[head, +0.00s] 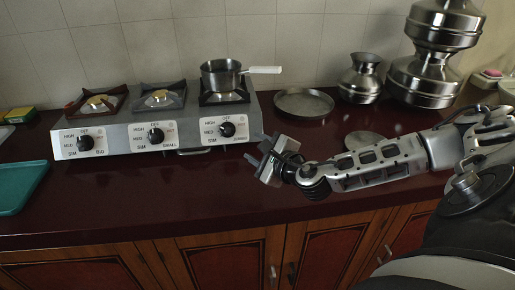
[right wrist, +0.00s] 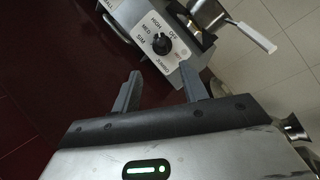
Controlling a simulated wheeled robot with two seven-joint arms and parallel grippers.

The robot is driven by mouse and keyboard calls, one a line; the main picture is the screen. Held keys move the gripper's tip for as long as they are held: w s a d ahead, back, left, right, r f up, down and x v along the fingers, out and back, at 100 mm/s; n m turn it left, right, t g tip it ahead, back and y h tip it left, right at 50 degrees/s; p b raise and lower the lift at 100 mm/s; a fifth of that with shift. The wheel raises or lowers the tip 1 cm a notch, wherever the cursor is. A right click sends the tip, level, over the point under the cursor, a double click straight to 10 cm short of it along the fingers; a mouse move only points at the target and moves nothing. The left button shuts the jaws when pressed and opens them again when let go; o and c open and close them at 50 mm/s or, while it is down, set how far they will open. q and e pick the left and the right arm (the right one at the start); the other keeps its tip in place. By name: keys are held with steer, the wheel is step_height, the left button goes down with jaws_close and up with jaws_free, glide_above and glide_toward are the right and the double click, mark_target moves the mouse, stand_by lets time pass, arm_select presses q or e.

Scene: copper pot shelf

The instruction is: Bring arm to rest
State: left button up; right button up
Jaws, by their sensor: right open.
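My right gripper (head: 262,148) is open and empty. It hangs above the dark red counter, in front of the stove's right end. My right arm (head: 375,165) reaches in from the right over the counter. In the right wrist view the two grey fingers of the right gripper (right wrist: 160,90) are spread apart with nothing between them. Past them shows the stove's right knob (right wrist: 161,44). My left gripper and left arm are not in view.
A three-burner stove (head: 120,140) stands against the tiled wall, with a steel saucepan (head: 221,78) on its right burner. A round tray (head: 303,103), a steel pot (head: 361,82) and stacked metal vessels (head: 425,80) stand right. A teal tray (head: 18,186) lies left. The front counter is clear.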

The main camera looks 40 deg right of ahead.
stand_by(0.4)
steer(key=s+a+f+m+g, duration=0.2)
steer(key=s+a+f+m, duration=0.1)
steer(key=a+m, duration=0.5)
steer(key=s+a+f+m+g, duration=0.1)
steer(key=s+a+f+m, duration=0.2)
steer(key=a+m, duration=0.5)
steer(key=s+a+f+m+g+y, duration=0.1)
steer(key=s+f+m+g, duration=0.25)
steer(key=s+m, duration=0.8)
steer(key=s+f+m+g+y, duration=0.15)
steer(key=s+m+g, duration=0.45)
steer(key=m, duration=1)
steer(key=w+a+f+t, duration=0.2)
steer(key=f+t, duration=0.1)
steer(key=f, duration=0.2)
steer(key=w+a+f+n+t+y, duration=0.1)
steer(key=w+a+f+t, duration=0.1)
steer(key=w+f+t, duration=0.1)
steer(key=shift+a+f+t, duration=0.4)
steer(key=shift+f+t, duration=0.15)
steer(key=shift+f, duration=0.35)
